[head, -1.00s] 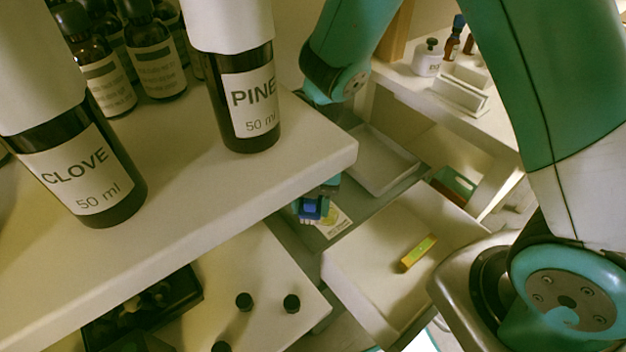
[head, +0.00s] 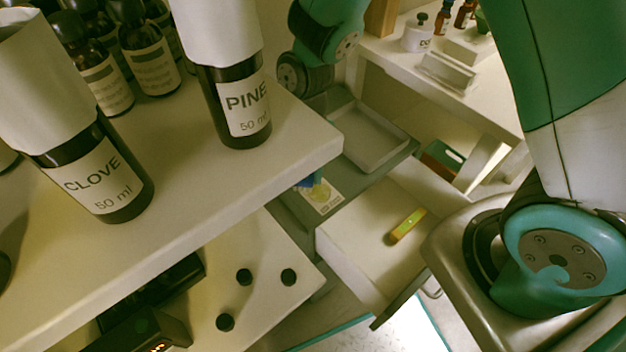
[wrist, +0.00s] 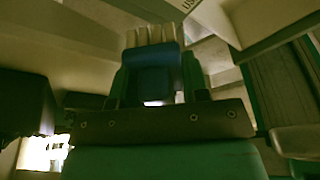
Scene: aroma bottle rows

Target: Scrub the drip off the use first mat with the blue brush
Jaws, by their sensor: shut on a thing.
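My gripper (wrist: 152,88) is shut on the blue brush (wrist: 153,56), whose pale bristles point away from me at the top of the wrist view. In the head view only a bit of blue (head: 308,181) shows past the shelf edge, and the fingers are hidden. A pale surface with the letters "US" (wrist: 188,5) is cut off at the top of the wrist view. A pale card with a yellow-green patch (head: 322,194) lies just beyond the shelf edge in the head view. I cannot tell whether it is the mat, and I cannot make out the drip.
PINE (head: 236,105) and CLOVE (head: 105,185) bottles stand on the near shelf (head: 285,150), which overhangs the work area. A grey tray (head: 405,141) lies behind the card. An open drawer (head: 345,240) holds a yellow-green bar (head: 407,226). A dark box (head: 150,333) stands lower left.

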